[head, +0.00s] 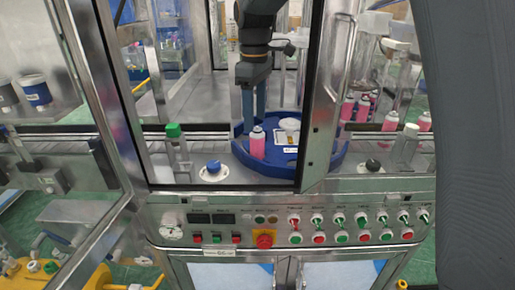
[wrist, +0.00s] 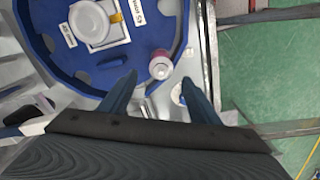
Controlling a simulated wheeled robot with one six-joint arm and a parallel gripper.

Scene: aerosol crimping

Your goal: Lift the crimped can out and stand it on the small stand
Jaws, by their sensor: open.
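One pink can with a pale metal top (head: 257,146) stands upright at the front edge of the blue round turntable (head: 275,166). In the wrist view I see the can (wrist: 160,68) from above, by the turntable's rim (wrist: 50,75). My gripper (head: 255,117) points down over the can in the head view. In the wrist view my gripper (wrist: 159,82) is open and empty, its fingertips close to the can on either side; I cannot tell whether they touch it. A white round piece on a square base (wrist: 97,25), possibly the small stand, sits on the turntable.
A metal door frame (head: 322,90) stands close to the right of my arm. A blue button (head: 213,166) and a green-capped post (head: 174,131) are at the left. Several more pink cans (head: 363,109) stand at the right, behind the frame.

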